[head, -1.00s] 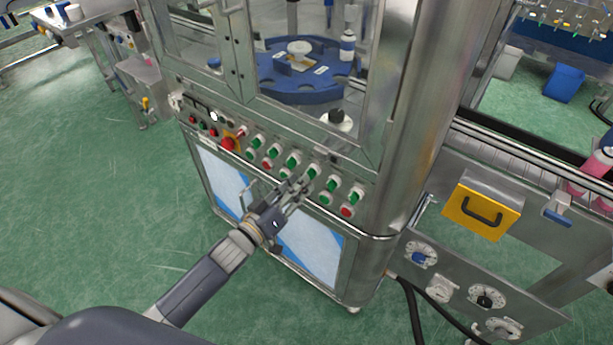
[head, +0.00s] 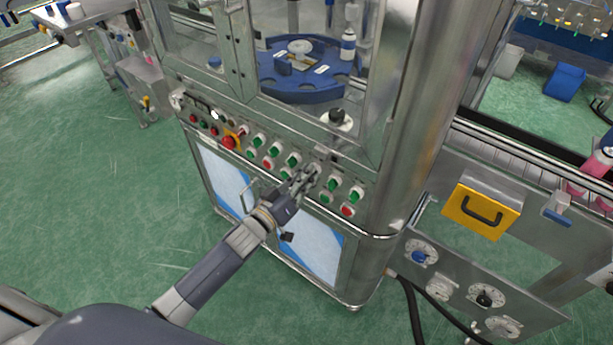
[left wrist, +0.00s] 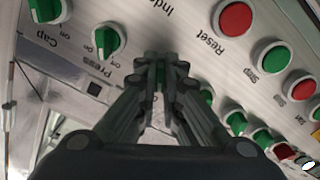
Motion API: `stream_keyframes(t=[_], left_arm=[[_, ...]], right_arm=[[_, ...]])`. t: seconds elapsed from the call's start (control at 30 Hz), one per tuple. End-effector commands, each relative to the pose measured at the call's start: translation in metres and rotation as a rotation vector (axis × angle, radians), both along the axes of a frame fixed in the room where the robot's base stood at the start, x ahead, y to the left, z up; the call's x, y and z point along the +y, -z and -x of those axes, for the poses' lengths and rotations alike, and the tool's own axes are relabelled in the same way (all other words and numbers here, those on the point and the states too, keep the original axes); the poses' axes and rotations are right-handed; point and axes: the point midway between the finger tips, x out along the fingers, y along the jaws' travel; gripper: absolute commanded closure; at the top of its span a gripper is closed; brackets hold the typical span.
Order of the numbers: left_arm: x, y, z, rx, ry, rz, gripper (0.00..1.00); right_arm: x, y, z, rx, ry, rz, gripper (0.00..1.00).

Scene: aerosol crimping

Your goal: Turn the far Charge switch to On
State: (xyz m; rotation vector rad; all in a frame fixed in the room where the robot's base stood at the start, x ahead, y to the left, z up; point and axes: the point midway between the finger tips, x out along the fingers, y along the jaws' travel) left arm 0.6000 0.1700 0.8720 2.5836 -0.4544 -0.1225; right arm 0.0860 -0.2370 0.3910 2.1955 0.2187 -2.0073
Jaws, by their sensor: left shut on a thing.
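A steel machine front carries a panel (head: 240,133) with rows of green rotary switches and coloured buttons. My left gripper (head: 307,177) reaches the panel and is shut on a green switch, which the fingers almost fully hide. In the left wrist view the closed fingertips (left wrist: 162,66) meet at the panel face. Beside them are a green switch labelled Press (left wrist: 106,40) and one labelled Cap (left wrist: 45,9). No Charge label is readable, and the held switch's own label and position are hidden. My right gripper is not in view.
Other green switches (head: 333,184) and a red button (head: 347,211) sit close right of the gripper. A red emergency button (head: 229,142) is to the left. A door handle (head: 249,193) is below.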

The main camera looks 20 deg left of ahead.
Motion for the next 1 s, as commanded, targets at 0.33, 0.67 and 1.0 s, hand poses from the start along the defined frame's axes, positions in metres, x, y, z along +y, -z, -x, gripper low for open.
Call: stream_keyframes(t=[0.33,0.67,1.0], left_arm=[[0.0001,-0.0003,0.0001,-0.023,0.0,-0.063,1.0],[0.0003,-0.0007,0.0,-0.108,-0.001,-0.297,1.0],[0.0004,-0.0006,-0.0001,-0.219,-0.001,-0.601,1.0]], right_arm=[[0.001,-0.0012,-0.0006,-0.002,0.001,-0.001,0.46],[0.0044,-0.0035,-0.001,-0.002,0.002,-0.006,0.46],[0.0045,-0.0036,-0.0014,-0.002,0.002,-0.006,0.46]])
